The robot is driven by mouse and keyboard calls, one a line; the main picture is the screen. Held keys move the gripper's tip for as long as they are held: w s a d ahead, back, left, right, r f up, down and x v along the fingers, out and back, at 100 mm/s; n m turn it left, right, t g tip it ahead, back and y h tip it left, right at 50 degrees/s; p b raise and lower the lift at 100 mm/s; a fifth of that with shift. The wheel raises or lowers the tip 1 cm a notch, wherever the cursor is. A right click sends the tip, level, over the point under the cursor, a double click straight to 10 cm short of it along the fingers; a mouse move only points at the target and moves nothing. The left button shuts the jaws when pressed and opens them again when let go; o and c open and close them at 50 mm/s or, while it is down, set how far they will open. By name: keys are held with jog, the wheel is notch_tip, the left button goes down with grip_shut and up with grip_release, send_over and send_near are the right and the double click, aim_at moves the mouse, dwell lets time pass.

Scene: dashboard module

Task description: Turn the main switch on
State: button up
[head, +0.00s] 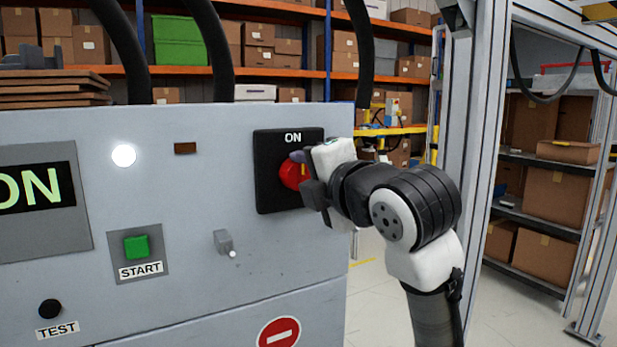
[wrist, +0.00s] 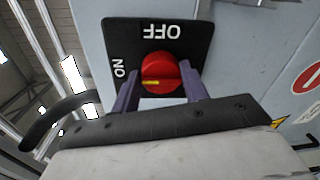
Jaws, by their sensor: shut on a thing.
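The main switch is a red knob (head: 290,175) on a black plate (head: 265,144) on the right of the grey panel. In the head view, ON is printed at the plate's top. In the wrist view, the red knob (wrist: 160,70) has a yellow mark lying toward the ON label at left, and OFF is printed at the top of the plate (wrist: 185,40). My gripper (head: 304,178) is at the knob, its purple fingers on either side of it, shut on it. In the head view, my gripper hides the plate's right side.
The panel display (head: 38,188) reads ON, and a round white lamp (head: 124,156) is lit. A green START button (head: 137,246), a small toggle (head: 224,242) and a black TEST knob (head: 50,309) are on the panel. A metal frame post (head: 470,150) stands right of my arm.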

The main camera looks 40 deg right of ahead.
jog(key=o, duration=1)
jog(key=b+v, duration=0.1)
jog(key=v, duration=1.3)
jog(key=shift+b, duration=0.35)
jog(key=shift+d+f, duration=0.1)
